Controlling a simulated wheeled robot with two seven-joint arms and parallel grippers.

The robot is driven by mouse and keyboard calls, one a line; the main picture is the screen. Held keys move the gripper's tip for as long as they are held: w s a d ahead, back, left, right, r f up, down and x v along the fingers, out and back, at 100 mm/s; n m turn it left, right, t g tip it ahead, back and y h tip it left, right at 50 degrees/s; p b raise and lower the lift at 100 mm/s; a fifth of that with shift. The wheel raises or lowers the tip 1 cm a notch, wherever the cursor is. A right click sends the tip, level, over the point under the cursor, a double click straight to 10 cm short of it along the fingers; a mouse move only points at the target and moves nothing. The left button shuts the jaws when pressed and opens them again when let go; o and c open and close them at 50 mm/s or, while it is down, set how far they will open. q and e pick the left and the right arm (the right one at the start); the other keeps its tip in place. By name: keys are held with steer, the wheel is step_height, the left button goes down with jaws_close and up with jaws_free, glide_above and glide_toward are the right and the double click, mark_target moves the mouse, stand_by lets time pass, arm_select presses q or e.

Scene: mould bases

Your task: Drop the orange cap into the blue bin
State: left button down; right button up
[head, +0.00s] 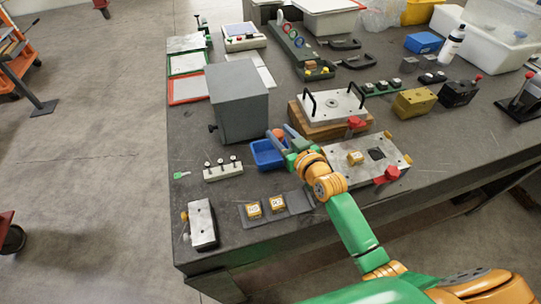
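The orange cap (277,133) shows at the fingertips of my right gripper (281,136), above the back right part of the blue bin (262,163). The gripper appears shut on the cap, with its grey fingers on either side; the exact contact is too small to see clearly. The blue bin is a small open tray on the dark table, just in front of a grey box. My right gripper and wrist hide the bin's right side. My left gripper is not in view.
The grey box (238,105) stands tall close behind the bin. A metal mould plate (345,176) with red clamps lies to the right, under my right arm. A small pin block (223,171) is left of the bin. Yellow blocks (254,210) sit in front.

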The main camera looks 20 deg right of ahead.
steer(key=o, duration=0.3)
steer(key=v, duration=0.7)
